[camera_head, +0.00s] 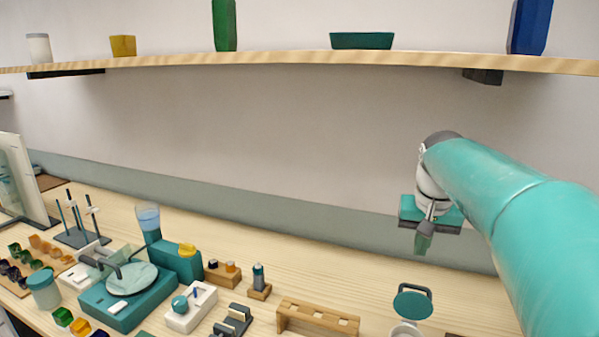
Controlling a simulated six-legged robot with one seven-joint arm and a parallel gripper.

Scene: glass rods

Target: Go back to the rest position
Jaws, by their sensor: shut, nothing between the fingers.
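My gripper (423,240) hangs at the end of my teal arm, on the right of the head view. It points down and is held above the back part of the wooden bench. Its fingers are small in the view and look closed, with no rod seen in them. No glass rod is clearly seen near it.
A wooden shelf (290,60) with several vessels runs above along the wall. On the bench (350,280) stand a teal device with a round plate (130,280), a wooden rack (317,318), a rod stand (83,236) and a round teal-topped item (412,303). The bench's back middle is clear.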

